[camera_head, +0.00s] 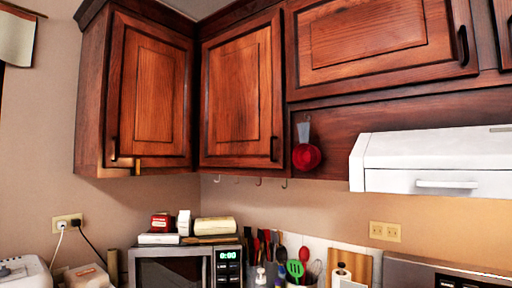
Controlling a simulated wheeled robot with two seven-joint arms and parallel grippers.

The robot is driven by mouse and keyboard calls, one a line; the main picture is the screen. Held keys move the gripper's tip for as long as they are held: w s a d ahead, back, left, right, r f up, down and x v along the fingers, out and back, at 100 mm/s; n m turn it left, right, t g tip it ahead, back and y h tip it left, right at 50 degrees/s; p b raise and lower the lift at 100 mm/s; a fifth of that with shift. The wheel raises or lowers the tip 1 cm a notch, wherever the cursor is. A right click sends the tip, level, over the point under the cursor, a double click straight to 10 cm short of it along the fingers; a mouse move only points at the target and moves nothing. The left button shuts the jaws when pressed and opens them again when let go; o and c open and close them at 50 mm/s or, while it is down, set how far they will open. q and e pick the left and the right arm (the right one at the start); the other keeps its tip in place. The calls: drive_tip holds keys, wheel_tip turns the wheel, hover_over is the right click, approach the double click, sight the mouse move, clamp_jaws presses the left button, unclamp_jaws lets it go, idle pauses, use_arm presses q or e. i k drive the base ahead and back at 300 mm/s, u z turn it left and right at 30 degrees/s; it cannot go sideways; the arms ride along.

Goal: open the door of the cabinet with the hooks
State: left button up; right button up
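The cabinet with the hooks is the dark wood wall cabinet in the corner. Its reddish-brown panelled door (238,95) looks shut. A dark vertical handle (273,149) sits at the door's lower right. Several small hooks (258,181) show below its bottom edge, with nothing hanging on them. Neither of my grippers shows in the head view.
A left wall cabinet (150,90) and an upper right cabinet (375,40) flank it, both shut. A red utensil (306,156) hangs beside the white range hood (430,155). Below stand a microwave (185,268) with boxes on top and several utensils (295,268).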

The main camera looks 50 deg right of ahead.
sight(242, 101)
drive_tip(key=i, duration=0.45)
drive_tip(key=z, duration=2.25)
